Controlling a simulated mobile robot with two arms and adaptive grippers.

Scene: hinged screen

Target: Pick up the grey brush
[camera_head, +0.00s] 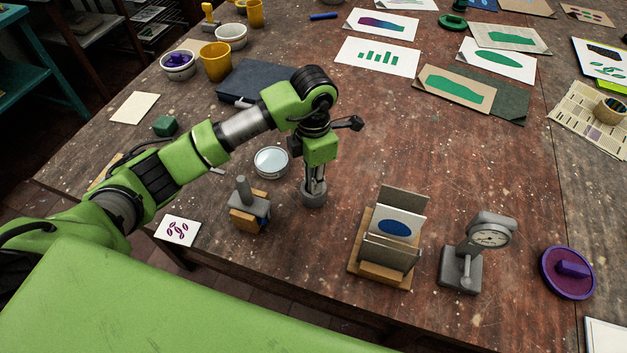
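A small round grey thing (314,198), which looks like the grey brush, sits on the table near the middle of the view. My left gripper (314,182) points straight down directly over it, with its fingers reaching down to its top. The gripper and its shadowing hide most of the thing's upper part. I cannot tell whether the fingers are closed on it or only beside it. My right gripper is not in view.
A wooden block with a grey upright piece (243,190) stands left of the gripper, and a white dish (271,162) behind it. A card rack (393,232) and a grey dial gauge (477,245) stand to the right. Open table lies behind the rack.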

